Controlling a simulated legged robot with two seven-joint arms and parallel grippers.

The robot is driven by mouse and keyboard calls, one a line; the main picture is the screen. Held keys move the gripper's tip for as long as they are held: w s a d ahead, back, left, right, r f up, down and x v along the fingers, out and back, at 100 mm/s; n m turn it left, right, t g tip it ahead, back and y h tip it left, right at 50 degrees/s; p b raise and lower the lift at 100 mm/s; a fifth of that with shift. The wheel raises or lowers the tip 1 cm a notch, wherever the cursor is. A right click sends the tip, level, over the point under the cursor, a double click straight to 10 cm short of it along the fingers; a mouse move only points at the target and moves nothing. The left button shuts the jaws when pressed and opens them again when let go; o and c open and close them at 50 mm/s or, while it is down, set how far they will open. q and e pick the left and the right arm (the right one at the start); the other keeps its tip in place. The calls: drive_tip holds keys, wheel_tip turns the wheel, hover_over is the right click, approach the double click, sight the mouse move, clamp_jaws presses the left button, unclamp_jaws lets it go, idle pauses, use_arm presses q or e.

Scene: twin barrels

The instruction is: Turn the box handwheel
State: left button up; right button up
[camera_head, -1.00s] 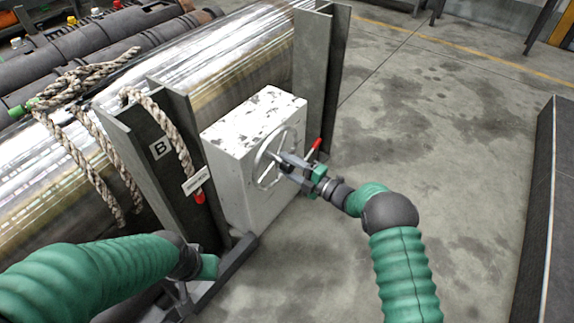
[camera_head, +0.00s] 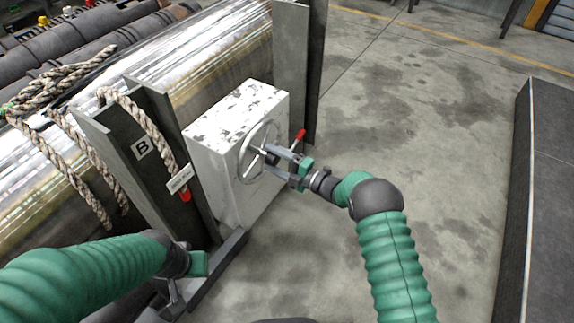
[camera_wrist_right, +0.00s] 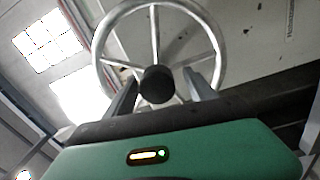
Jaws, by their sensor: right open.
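The grey metal handwheel (camera_head: 245,163) stands upright on the side of a white, chipped box (camera_head: 212,128). The right wrist view shows its round rim, spokes (camera_wrist_right: 155,35) and dark central hub (camera_wrist_right: 157,85). My right gripper (camera_head: 270,160) is open in front of the wheel, with one finger on each side of the hub in the right wrist view. I cannot tell whether the fingers touch the wheel. My left gripper (camera_head: 183,278) is at the lower left, low by the frame's foot and away from the wheel; its jaws are not clear.
A dark upright plate marked B (camera_head: 142,148) stands left of the box, with rope and a tag (camera_head: 180,179) hanging. A red-tipped lever (camera_head: 299,136) is close above my right gripper. A shiny barrel (camera_head: 215,50) lies behind. Floor at right is clear up to a dark block (camera_head: 545,190).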

drive_tip(key=p+v, duration=0.6)
drive_tip(key=v, duration=1)
drive_tip(key=shift+p, duration=0.35)
drive_tip(key=shift+s+f, duration=0.1)
drive_tip(key=shift+s, duration=0.05)
